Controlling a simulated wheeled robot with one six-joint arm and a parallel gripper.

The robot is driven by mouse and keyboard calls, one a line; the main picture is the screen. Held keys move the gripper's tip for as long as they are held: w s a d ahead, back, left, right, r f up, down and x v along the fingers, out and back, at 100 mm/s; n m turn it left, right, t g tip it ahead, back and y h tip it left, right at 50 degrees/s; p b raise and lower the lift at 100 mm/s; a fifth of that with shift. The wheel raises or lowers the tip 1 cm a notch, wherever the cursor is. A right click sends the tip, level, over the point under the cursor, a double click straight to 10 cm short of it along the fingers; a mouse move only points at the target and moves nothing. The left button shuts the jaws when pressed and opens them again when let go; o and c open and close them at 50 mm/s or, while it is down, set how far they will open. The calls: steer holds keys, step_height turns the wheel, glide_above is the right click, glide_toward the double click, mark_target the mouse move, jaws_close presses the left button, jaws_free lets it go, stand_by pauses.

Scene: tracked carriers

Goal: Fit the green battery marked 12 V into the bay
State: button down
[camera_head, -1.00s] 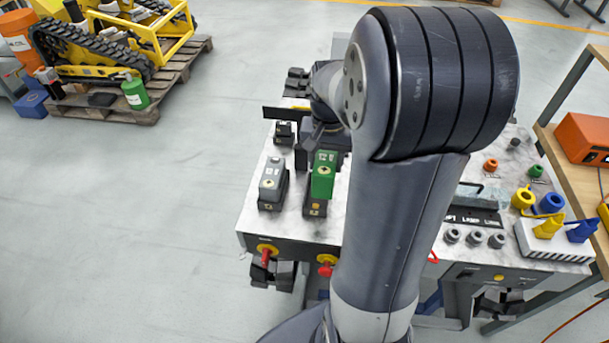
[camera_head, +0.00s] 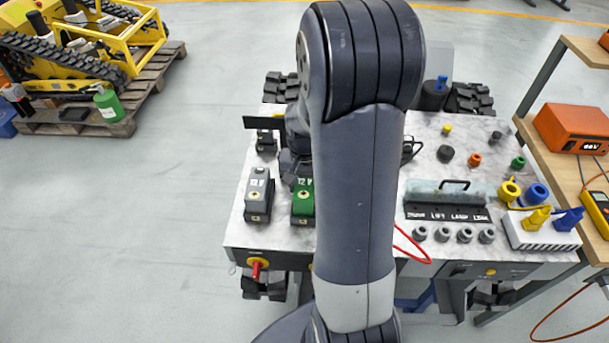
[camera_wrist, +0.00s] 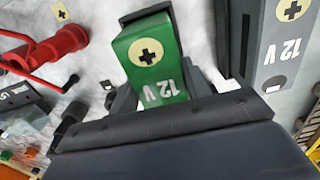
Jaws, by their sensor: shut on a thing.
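The green battery (camera_head: 303,197), marked 12 V, stands on the marbled carrier top (camera_head: 236,232), right of a grey battery (camera_head: 258,190) also marked 12 V. In the wrist view the green battery (camera_wrist: 150,55) shows a black plus on a pale disc, with its 12 V end toward me. My gripper (camera_wrist: 168,92) is shut on that end. A dark bay edge (camera_wrist: 146,12) shows at its far end; I cannot tell whether the battery is fully seated. The grey battery (camera_wrist: 284,40) is close by on the right. The arm hides most of my gripper in the head view.
A red switch handle (camera_head: 257,268) is on the carrier's front. A handled clear cover (camera_head: 447,192), grey knobs (camera_head: 443,234) and a white block with yellow and blue plugs (camera_head: 540,232) lie to the right.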

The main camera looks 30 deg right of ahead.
steer(key=shift+f, duration=0.4)
steer(key=shift+f, duration=0.15)
steer(key=c, duration=0.7)
jaws_free()
step_height(320, 180, up, 12)
steer(key=shift+r, duration=0.15)
